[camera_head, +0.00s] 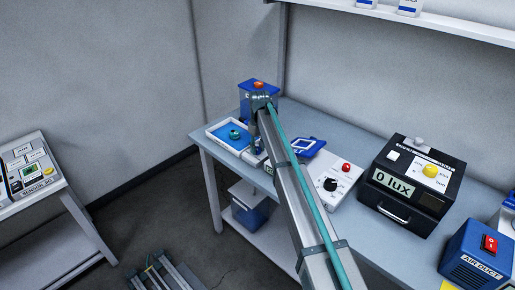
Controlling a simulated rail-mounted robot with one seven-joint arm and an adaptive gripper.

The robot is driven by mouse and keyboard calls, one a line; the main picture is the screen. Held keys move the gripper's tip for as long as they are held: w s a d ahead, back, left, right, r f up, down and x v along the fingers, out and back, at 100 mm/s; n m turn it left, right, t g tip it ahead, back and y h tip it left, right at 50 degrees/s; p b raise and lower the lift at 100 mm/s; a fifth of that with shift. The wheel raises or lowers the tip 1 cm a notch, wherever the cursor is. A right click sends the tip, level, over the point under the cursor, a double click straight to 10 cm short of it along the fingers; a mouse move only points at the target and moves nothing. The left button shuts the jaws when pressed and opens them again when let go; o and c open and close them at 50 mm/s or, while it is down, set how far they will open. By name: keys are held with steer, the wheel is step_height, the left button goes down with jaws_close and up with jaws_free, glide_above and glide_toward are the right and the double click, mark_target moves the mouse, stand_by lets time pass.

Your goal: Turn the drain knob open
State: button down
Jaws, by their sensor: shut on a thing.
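My gripper (257,149) points down at the right end of a white tray (215,131) with a blue inside, on the bench at the back left. It is shut on a small part there, which I take to be the drain knob. The knob is mostly hidden by the fingers and too small to make out, so its turn position cannot be told. A round teal piece (235,134) sits in the tray, left of my gripper.
A blue box (244,98) with an orange top stands behind my wrist. Right of my arm are a white control box (344,172), a black lux meter box (405,207) and a blue air duct box (476,255). A shelf (450,22) hangs above.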

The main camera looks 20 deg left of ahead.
mark_target(258, 148)
steer(key=shift+w, duration=0.1)
stand_by(0.3)
steer(key=c, duration=0.8)
jaws_free()
step_height(258, 148, up, 12)
steer(key=shift+w+d+r, duration=0.1)
steer(key=shift+w, duration=0.05)
